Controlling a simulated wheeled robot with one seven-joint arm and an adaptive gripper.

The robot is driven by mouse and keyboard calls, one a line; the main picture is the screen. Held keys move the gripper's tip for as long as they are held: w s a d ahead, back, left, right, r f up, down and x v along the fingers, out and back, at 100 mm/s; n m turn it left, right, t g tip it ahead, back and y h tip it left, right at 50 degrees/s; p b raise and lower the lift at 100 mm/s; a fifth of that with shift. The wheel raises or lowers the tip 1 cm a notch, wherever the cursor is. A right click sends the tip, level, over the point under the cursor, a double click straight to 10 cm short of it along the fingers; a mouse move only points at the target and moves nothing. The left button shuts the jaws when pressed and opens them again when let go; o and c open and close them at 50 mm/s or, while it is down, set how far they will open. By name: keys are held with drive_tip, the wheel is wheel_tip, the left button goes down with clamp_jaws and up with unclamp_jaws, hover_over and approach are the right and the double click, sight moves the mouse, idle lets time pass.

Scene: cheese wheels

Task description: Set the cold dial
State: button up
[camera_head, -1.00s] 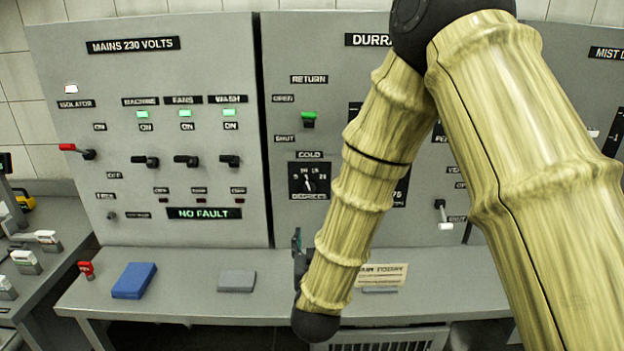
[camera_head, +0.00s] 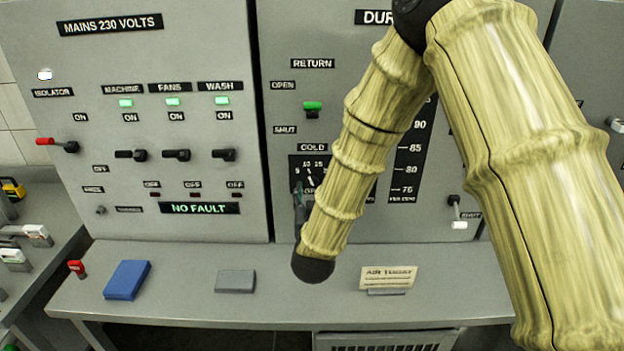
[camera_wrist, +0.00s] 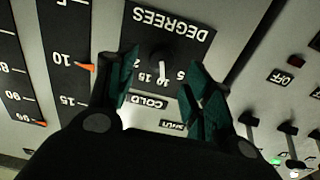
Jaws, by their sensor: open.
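The cold dial (camera_wrist: 161,60) is a black knob with a white pointer on a black plate marked in degrees. In the wrist view it stands between and beyond my fingertips, upside down, with the pointer towards the 10 to 15 marks. My gripper (camera_wrist: 162,85) is open, its dark green fingers on either side of the dial in the picture. I cannot tell whether they touch it. In the head view the dial's plate (camera_head: 308,163) shows under the COLD label, partly hidden by my arm and gripper (camera_head: 300,205).
Left of the dial is the mains panel (camera_head: 245,120) with several black switches and a red isolator lever (camera_head: 58,143). A green-tipped return lever (camera_head: 312,107) is above the dial. The bench below holds a blue book (camera_head: 127,280), a grey block (camera_head: 236,281) and a paper card (camera_head: 388,278).

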sight(313, 183)
drive_tip(key=w+p, duration=0.1)
drive_tip(key=w, duration=0.2)
drive_tip(key=shift+w+r, duration=0.2)
drive_tip(key=shift+w+f+p, duration=0.15)
drive_tip(key=shift+w+p, duration=0.15)
drive_tip(key=shift+w, duration=0.4)
drive_tip(key=c, duration=1)
